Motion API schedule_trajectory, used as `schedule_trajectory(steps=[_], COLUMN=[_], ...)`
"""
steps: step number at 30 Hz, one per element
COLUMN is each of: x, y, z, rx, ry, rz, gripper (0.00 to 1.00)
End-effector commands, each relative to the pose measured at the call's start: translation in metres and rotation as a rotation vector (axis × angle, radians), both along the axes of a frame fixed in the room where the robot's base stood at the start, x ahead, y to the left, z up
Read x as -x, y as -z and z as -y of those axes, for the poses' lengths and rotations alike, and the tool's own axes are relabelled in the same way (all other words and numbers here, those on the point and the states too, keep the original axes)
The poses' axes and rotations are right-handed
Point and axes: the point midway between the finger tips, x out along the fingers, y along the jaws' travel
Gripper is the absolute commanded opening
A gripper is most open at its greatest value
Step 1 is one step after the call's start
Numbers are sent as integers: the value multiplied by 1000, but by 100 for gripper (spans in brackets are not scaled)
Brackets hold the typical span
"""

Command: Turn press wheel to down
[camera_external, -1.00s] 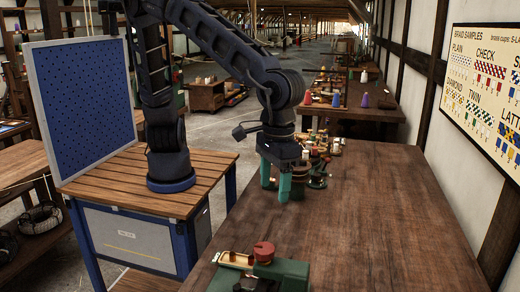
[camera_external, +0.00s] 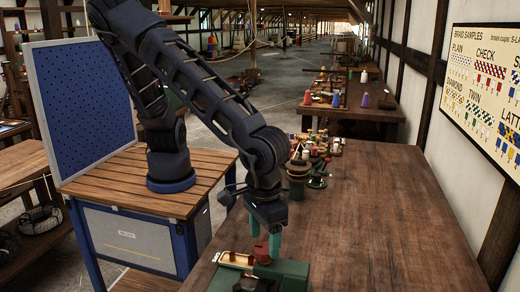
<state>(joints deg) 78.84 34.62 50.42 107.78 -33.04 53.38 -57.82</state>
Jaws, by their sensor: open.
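A green machine (camera_external: 290,272) stands on the near end of the long wooden table, cut off by the bottom edge of the view. A red knob-like part (camera_external: 262,253) stands up on top of it; this may be the press wheel, but I cannot tell for sure. My gripper (camera_external: 265,240) points down just above and behind the red part, with its two teal fingers apart and nothing seen between them. The finger on the right reaches down close to the red part; whether it touches cannot be told.
A pale wooden piece (camera_external: 235,260) lies beside the red part. The middle and right of the long table (camera_external: 385,215) are bare.

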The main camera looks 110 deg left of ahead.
Motion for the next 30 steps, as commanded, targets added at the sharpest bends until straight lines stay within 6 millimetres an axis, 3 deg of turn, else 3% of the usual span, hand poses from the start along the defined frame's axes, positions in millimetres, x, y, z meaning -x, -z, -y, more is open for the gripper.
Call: schedule_trajectory(steps=[6,16,23,30], x=[0,0,0,0], y=[18,21,21,20], z=[0,0,0,0], rx=[-1,1,1,1], ry=[0,1,1,14], rz=[1,1,1,0], gripper=[66,66,23,22])
